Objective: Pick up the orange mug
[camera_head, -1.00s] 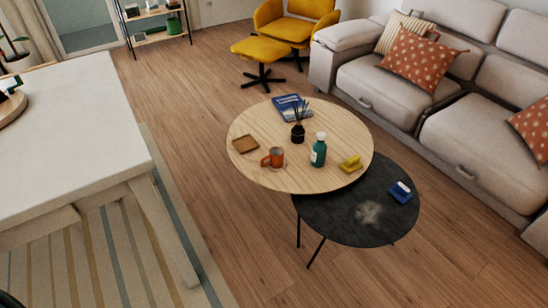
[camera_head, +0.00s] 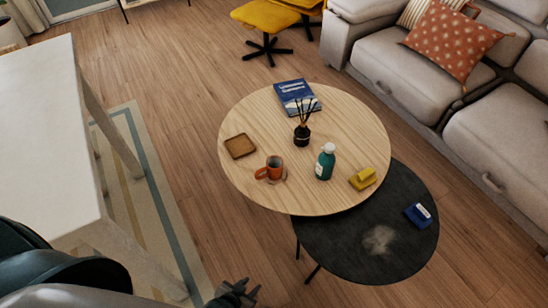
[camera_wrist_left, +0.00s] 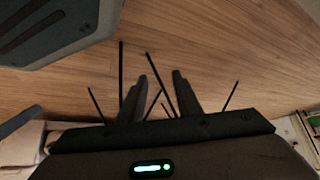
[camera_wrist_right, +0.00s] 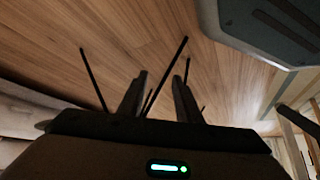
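The orange mug (camera_head: 274,168) stands upright on the round wooden table (camera_head: 240,190), left of the green bottle, with its handle toward the left. My left gripper (camera_head: 250,286) shows at the bottom of the head view, well short of the table and apart from the mug. Its two fingers also show in the left wrist view (camera_wrist_left: 160,78), spread with nothing between them. My right gripper shows only in the right wrist view (camera_wrist_right: 158,82), its fingers apart and empty over wooden floor. The mug is in neither wrist view.
A green bottle (camera_head: 325,162), a reed diffuser (camera_head: 302,135), a wooden tray (camera_head: 239,146), a blue book (camera_head: 296,97) and a yellow object (camera_head: 363,179) share the tabletop. A lower black table (camera_head: 330,258) overlaps at the front right. A white table (camera_head: 40,130) stands left.

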